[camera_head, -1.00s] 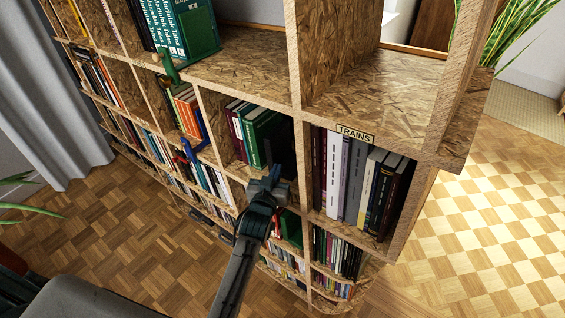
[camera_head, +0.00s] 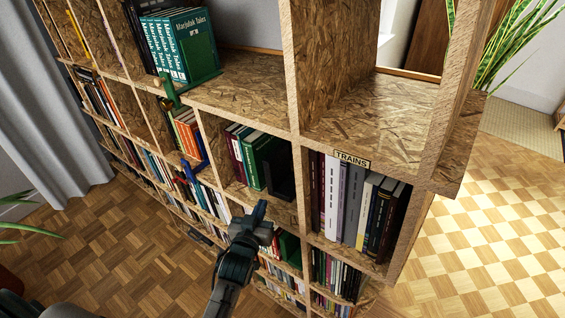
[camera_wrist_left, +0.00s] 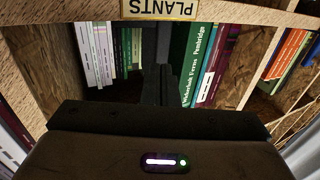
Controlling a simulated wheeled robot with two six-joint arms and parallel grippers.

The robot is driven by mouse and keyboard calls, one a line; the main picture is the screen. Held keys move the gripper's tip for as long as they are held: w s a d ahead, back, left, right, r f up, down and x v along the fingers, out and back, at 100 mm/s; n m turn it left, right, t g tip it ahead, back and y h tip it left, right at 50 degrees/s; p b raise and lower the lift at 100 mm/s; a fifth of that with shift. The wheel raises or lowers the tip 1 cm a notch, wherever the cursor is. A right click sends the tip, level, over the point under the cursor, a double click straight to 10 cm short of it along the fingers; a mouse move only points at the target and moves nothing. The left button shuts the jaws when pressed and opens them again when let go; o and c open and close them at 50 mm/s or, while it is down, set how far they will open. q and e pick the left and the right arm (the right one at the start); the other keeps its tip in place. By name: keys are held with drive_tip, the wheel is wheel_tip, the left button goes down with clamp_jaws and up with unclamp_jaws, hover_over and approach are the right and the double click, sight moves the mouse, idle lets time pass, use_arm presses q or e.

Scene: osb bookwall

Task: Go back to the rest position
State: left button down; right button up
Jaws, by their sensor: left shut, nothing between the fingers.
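My left gripper (camera_head: 262,210) is shut and empty in front of the bookcase, just below the compartment with green books (camera_head: 252,160). In the left wrist view its closed fingers (camera_wrist_left: 158,85) point at a shelf with a PLANTS label (camera_wrist_left: 150,9), seen upside down. A green book and a dark red book (camera_wrist_left: 215,65) stand beyond the fingers. My right gripper is in neither view.
The OSB bookcase (camera_head: 395,105) fills the middle, with a TRAINS label (camera_head: 352,160) on one shelf edge. A dark upright bookend (camera_head: 280,172) stands beside the green books. Parquet floor (camera_head: 110,235) is clear at the left; a plant (camera_head: 515,40) stands at the back right.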

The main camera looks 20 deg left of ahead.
use_arm(q)
drive_tip(key=s+a+f+m+g, duration=0.1)
drive_tip(key=s+a+f+g, duration=0.15)
drive_tip(key=s+g, duration=0.8)
drive_tip(key=s+a+f+m+g, duration=0.1)
drive_tip(key=s+a+m+g, duration=0.15)
drive_tip(key=s, duration=1.55)
wheel_tip(320, 180, down, 27)
drive_tip(key=a+n+g, duration=0.1)
drive_tip(key=a+g, duration=0.1)
drive_tip(key=a, duration=0.1)
drive_tip(key=s+a+f+g, duration=0.1)
drive_tip(key=s+f, duration=1.7)
drive_tip(key=f, duration=0.4)
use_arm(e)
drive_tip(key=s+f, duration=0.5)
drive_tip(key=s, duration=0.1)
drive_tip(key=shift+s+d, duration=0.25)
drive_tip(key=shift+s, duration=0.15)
